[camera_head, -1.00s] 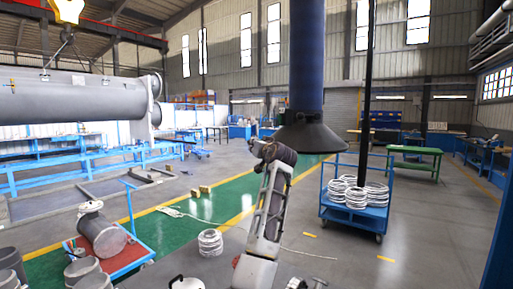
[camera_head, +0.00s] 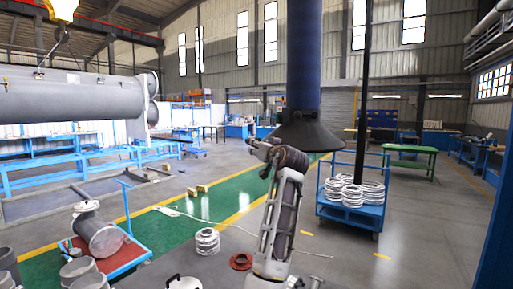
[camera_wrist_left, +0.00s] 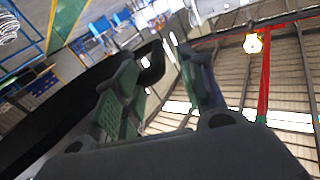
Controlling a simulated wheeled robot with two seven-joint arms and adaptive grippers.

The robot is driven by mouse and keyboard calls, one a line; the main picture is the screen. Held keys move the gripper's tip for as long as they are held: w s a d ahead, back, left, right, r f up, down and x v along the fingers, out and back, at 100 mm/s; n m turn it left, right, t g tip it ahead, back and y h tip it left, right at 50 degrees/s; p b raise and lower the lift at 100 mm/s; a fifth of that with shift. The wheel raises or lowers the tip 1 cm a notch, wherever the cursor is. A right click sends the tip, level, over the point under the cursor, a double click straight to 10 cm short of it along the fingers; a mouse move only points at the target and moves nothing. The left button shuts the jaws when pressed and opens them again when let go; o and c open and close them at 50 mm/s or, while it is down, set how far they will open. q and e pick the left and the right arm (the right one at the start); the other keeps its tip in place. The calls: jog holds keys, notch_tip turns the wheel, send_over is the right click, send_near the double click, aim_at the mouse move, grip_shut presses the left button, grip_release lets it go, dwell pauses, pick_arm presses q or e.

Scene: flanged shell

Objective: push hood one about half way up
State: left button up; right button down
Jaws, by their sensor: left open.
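The hood (camera_head: 308,132) is a dark flared cone at the lower end of a thick blue vertical duct (camera_head: 304,55). Its rim hangs above the floor, right of centre. My arm rises from the bottom of the head view, and its wrist end is just left of and below the hood's rim. In the left wrist view my left gripper (camera_wrist_left: 157,55) is open, its two green-padded fingers apart with nothing seen held between them. The dark hood (camera_wrist_left: 65,110) fills the left side behind the fingers; I cannot tell whether they touch it. My right gripper is not in view.
A thin dark pole (camera_head: 363,90) stands right of the duct. A blue cart (camera_head: 350,210) with white coils is below it. A red trolley (camera_head: 125,262) carries a grey flanged pipe (camera_head: 97,234) at the left. A red ring (camera_head: 241,261) lies on the floor beside my arm.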

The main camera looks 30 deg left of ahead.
pick_arm(q)
jog(key=shift+v, duration=2.2)
jog(key=shift+f, duration=0.15)
